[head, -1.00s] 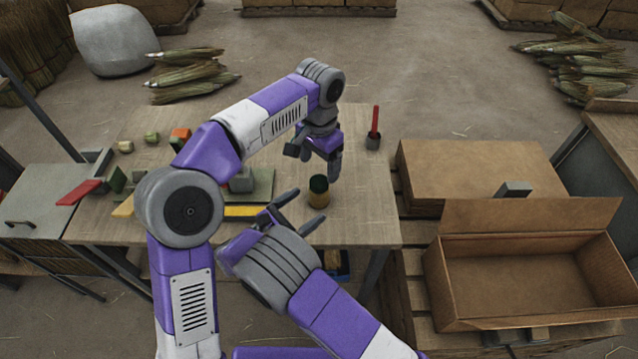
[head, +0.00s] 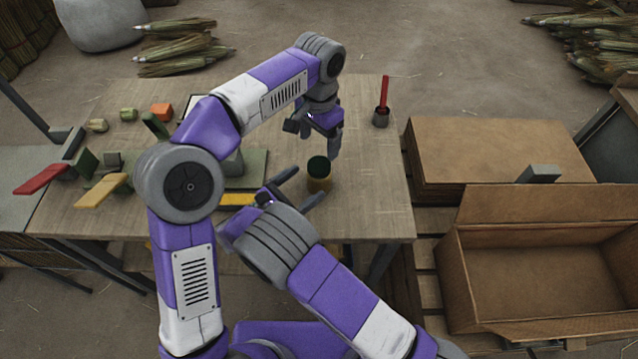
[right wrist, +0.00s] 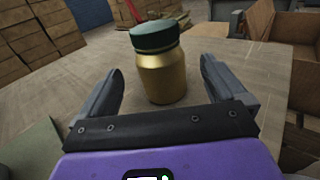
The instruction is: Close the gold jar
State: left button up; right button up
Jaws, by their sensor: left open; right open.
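The gold jar (head: 319,184) stands upright on the wooden table, with a dark green lid (head: 318,164) resting on its mouth. In the right wrist view the jar (right wrist: 163,78) and lid (right wrist: 155,36) are close; I cannot tell whether the lid is tight. My right gripper (head: 306,185) is open, and the jar stands between or just beyond its two fingers (right wrist: 160,90), with gaps on both sides. My left gripper (head: 317,138) is open and empty, pointing down just behind and above the jar.
A red-handled tool stands in a small dark holder (head: 381,117) at the table's back right. Red (head: 41,179) and yellow (head: 102,191) pieces lie at the left. The table right of the jar is clear.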

aim_at(324, 170)
dwell(0.3)
jog(key=shift+w+d, duration=0.15)
jog(key=shift+w, duration=0.05)
jog(key=shift+x, duration=3.55)
jog(key=shift+c, duration=0.3)
